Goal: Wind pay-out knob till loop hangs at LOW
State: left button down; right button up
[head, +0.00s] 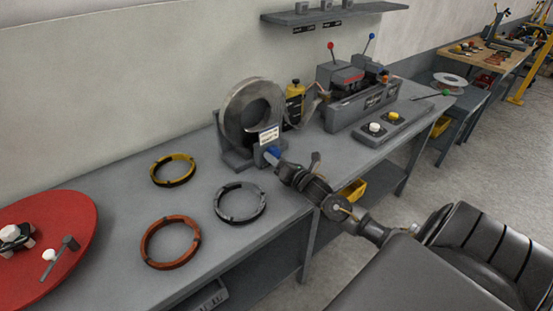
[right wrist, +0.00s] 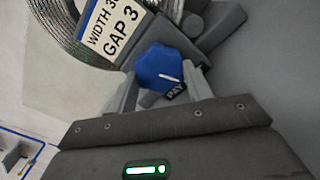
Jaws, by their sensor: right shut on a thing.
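The blue pay-out knob (head: 271,153) sits low on the front of the grey stand that carries a coil of metal strip (head: 247,108). My right gripper (head: 277,161) is shut on the knob. In the right wrist view the knob (right wrist: 158,66) lies between the two fingers of the gripper (right wrist: 160,80), its white pointer line aimed to the right and a little down, beside a partly hidden "PAY" label (right wrist: 176,92). A thin strip (head: 312,108) runs between coil and press; its sag and any LOW mark are too small to read. My left gripper is out of view.
A grey press (head: 360,100) with red and blue levers stands right of the coil, with a button box (head: 384,128) before it. Yellow (head: 173,169), grey (head: 240,203) and orange (head: 170,242) rings lie on the bench, left of my arm. A red turntable (head: 70,225) is far left.

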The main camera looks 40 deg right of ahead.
jog(key=shift+m, duration=0.5)
jog(key=o, duration=1)
jog(key=s+b, duration=0.1)
jog(key=s, duration=0.8)
jog(key=shift+s+a+f+b, duration=0.1)
jog(key=shift+s+b, duration=0.05)
jog(key=shift+b, duration=0.25)
jog(key=shift+s, duration=0.8)
jog(key=shift+w+a, duration=0.1)
